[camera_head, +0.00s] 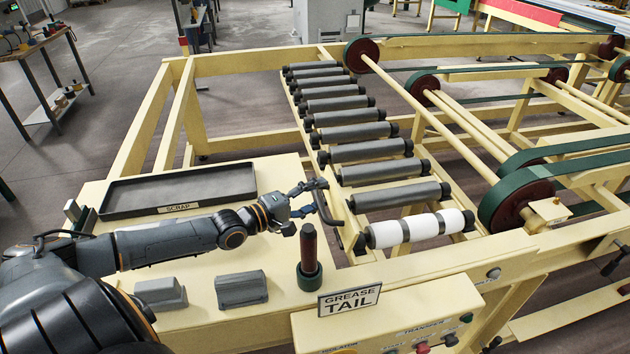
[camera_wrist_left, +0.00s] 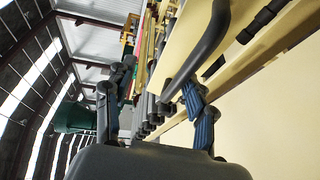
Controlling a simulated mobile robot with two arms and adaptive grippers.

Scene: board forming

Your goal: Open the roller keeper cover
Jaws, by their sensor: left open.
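My left gripper (camera_head: 309,199) is open and empty, level with the near end of the roller row. A dark bent bar, like a handle (camera_head: 328,211), stands right at its fingertips, left of the white-sleeved roller (camera_head: 418,229). In the left wrist view, the open fingers (camera_wrist_left: 155,84) are spread wide. The bent bar (camera_wrist_left: 207,42) comes down from the top there and ends close to the right finger; whether they touch I cannot tell. I cannot make out the roller keeper cover as a separate part. My right gripper is not in view.
A dark upright post (camera_head: 309,250) stands just in front of the gripper. A sign reading "GREASE TAIL" (camera_head: 349,299) is beside it. A shallow scrap tray (camera_head: 180,190) lies behind my forearm. Two grey blocks, one of them this block (camera_head: 241,288), sit on the deck. Grey rollers (camera_head: 372,150) run away behind.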

